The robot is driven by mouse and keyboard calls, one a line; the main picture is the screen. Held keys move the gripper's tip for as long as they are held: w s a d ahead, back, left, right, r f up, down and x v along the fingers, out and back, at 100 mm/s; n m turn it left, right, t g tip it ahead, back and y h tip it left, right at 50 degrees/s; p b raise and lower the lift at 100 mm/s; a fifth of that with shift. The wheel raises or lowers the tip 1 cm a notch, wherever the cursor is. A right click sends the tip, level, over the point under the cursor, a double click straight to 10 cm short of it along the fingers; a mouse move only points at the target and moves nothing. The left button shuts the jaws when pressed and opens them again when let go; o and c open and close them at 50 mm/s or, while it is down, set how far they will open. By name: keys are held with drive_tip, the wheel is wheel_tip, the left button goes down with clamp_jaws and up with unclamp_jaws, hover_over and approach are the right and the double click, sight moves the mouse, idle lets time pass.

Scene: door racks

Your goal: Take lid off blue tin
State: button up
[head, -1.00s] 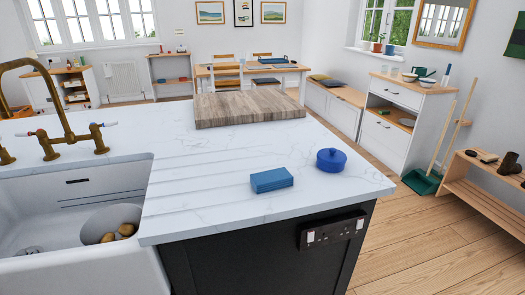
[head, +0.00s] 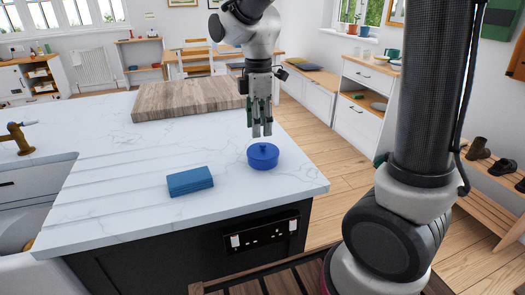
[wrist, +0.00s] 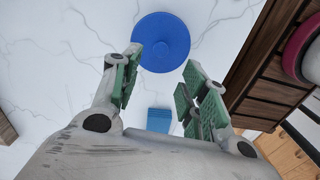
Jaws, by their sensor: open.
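The lid is on the tin. The blue lid (wrist: 160,42) shows there beyond the fingertips, near the top of the picture.
A blue sponge-like block (head: 190,181) lies on the counter left of the tin. A wooden board (head: 188,100) lies further back. A sink (head: 30,195) is at the left. The counter (head: 115,190) is otherwise clear around the tin.

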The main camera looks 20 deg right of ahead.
sight(263, 143)
drive_tip(key=f, duration=0.3)
drive_tip(key=d+f, duration=0.1)
drive_tip(key=f, duration=0.1)
drive_tip(key=shift+w+d+f, duration=0.1)
drive_tip(key=shift+f, duration=0.3)
drive_tip(key=c, duration=0.9)
